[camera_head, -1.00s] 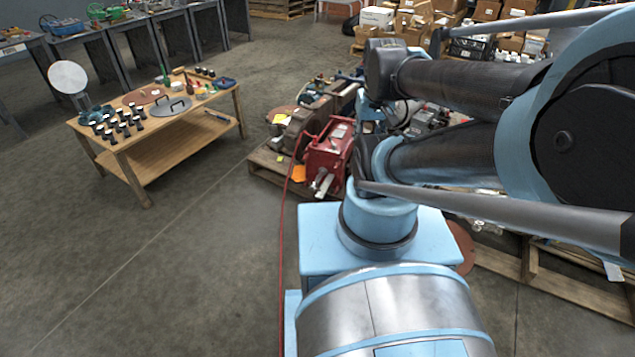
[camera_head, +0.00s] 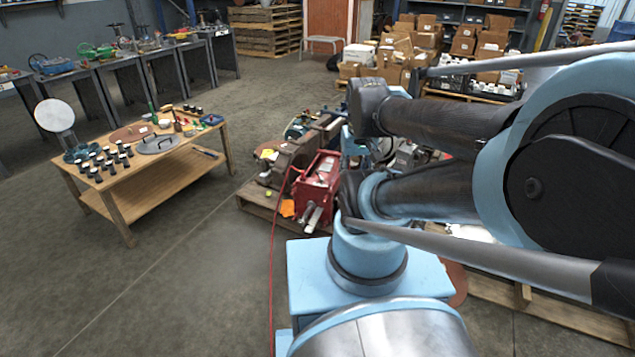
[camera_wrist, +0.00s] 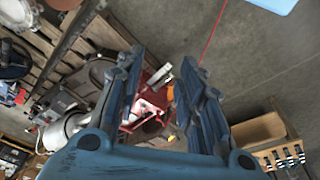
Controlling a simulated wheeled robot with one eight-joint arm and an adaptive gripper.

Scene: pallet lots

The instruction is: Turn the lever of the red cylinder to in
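The red machine body (camera_head: 318,182), the only large red unit I see, stands on a wooden pallet just beyond my arm. A grey metal bar (camera_head: 312,216) sticks out at its near end; I cannot tell whether it is the lever. In the wrist view the red body (camera_wrist: 150,107) shows between my fingers, farther off, with a pale metal piece (camera_wrist: 160,75) at its end. My gripper (camera_wrist: 158,62) has its two blue fingers spread apart, with nothing held between them. In the head view, my arm covers part of the pallet load, and the gripper cannot be made out.
A wooden table (camera_head: 120,190) with several dark-bodied pieces and a grey lid stands at left. A red hose (camera_head: 271,265) runs along the floor beside the pallet (camera_head: 257,207). Boxes (camera_head: 405,45) stand at the back. Floor between table and pallet is clear.

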